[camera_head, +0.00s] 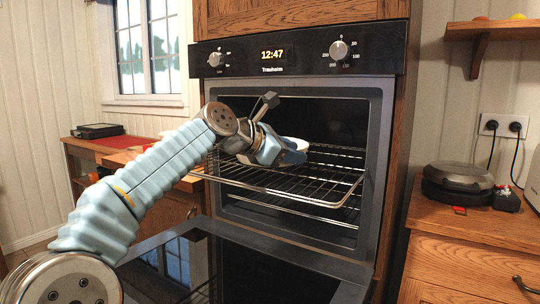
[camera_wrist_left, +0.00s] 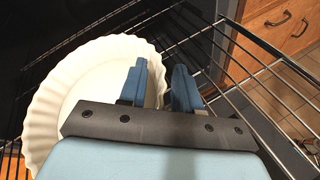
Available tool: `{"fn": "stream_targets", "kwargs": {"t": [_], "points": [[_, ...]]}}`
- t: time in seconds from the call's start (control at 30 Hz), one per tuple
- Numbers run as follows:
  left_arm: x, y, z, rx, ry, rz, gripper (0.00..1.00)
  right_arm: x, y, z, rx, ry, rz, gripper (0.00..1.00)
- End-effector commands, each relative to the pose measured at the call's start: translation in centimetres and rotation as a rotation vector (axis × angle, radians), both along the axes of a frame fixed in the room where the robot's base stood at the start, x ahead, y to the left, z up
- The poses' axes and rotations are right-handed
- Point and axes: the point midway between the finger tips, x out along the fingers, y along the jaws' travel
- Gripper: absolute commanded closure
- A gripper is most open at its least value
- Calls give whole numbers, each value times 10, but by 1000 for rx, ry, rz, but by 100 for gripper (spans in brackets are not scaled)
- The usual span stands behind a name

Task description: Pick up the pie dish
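The white pie dish (camera_wrist_left: 62,100) with a fluted rim rests on the oven's wire rack. In the head view only a small white part of it (camera_head: 298,142) shows behind my left gripper (camera_head: 292,156). In the left wrist view my left gripper (camera_wrist_left: 160,86) has its two blue fingers apart. One finger is over the inside of the dish and the other is outside its right rim, with the rim between them. A gap shows beside the outer finger. The gripper body hides the near part of the dish. My right gripper is not in view.
The oven door (camera_head: 240,268) is folded down in front. The pulled-out wire rack (camera_head: 310,190) surrounds the dish, with another rack below. The oven's control panel (camera_head: 300,54) is above. A counter at right holds a round dark appliance (camera_head: 458,183).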

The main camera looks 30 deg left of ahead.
Motion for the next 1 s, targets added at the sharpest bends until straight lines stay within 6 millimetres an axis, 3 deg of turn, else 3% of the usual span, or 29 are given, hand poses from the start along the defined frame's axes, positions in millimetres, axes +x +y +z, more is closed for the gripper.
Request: {"fn": "stream_targets", "kwargs": {"t": [0.03, 0.2, 1.0], "points": [[0, 0, 0, 0, 0, 0, 76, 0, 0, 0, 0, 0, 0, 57], [0, 0, 0, 1, 1, 0, 100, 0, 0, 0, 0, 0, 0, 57], [0, 0, 0, 1, 1, -2, 100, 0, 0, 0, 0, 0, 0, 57]]}}
